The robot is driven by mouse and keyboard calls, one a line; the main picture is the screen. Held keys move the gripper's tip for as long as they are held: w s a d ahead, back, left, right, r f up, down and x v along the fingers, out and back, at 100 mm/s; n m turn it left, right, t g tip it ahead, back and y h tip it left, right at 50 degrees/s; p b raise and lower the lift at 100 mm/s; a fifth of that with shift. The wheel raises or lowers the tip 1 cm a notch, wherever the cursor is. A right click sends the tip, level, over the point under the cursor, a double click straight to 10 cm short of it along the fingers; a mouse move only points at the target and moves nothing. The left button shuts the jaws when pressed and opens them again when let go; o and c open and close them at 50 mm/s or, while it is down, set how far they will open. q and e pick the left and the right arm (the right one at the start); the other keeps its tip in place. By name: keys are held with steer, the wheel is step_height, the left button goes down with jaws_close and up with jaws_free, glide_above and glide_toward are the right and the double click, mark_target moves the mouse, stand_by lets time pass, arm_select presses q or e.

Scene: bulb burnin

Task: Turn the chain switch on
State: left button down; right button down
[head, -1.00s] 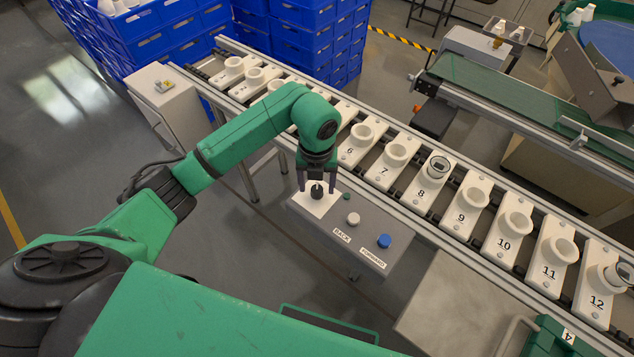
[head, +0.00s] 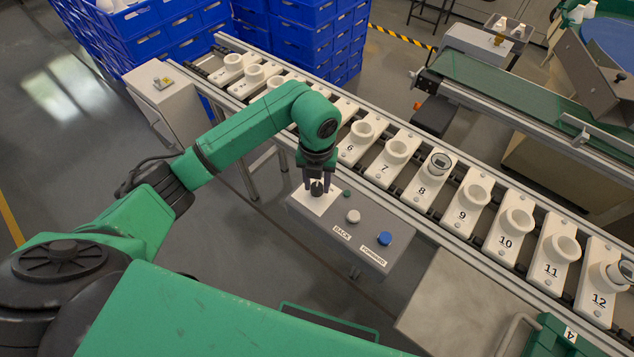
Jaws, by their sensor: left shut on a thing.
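The chain switch (head: 316,188) is a small black knob on a white plate (head: 309,202) at the left end of the grey control panel (head: 366,246). My left gripper (head: 317,184) points down from above and is shut on the black knob, with a finger at each side. The fingers partly hide the knob, so I cannot tell its exact angle. A small green light or button (head: 347,193) sits just right of the plate. My right gripper is not in view.
A white button (head: 353,216) by the BACK label and a blue button (head: 384,238) by the FORWARD label are on the panel. The chain conveyor with numbered white holders (head: 432,186) runs behind it. Blue crates (head: 310,40) stand at the back.

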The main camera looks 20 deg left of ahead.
arm_select(q)
steer(key=m+b, duration=0.3)
steer(key=m, duration=0.1)
steer(key=shift+f, duration=0.1)
steer(key=m+b, duration=0.2)
steer(key=m, duration=0.1)
steer(key=shift+m+b, duration=0.3)
steer(key=shift+m, duration=0.1)
steer(key=m+b, duration=0.2)
steer(key=m, duration=0.1)
steer(key=shift+m, duration=0.4)
steer(key=shift+d+m+b, duration=0.1)
steer(key=shift+m+b, duration=0.5)
steer(key=shift+r, duration=0.25)
steer(key=shift+c, duration=2.2)
jaws_free()
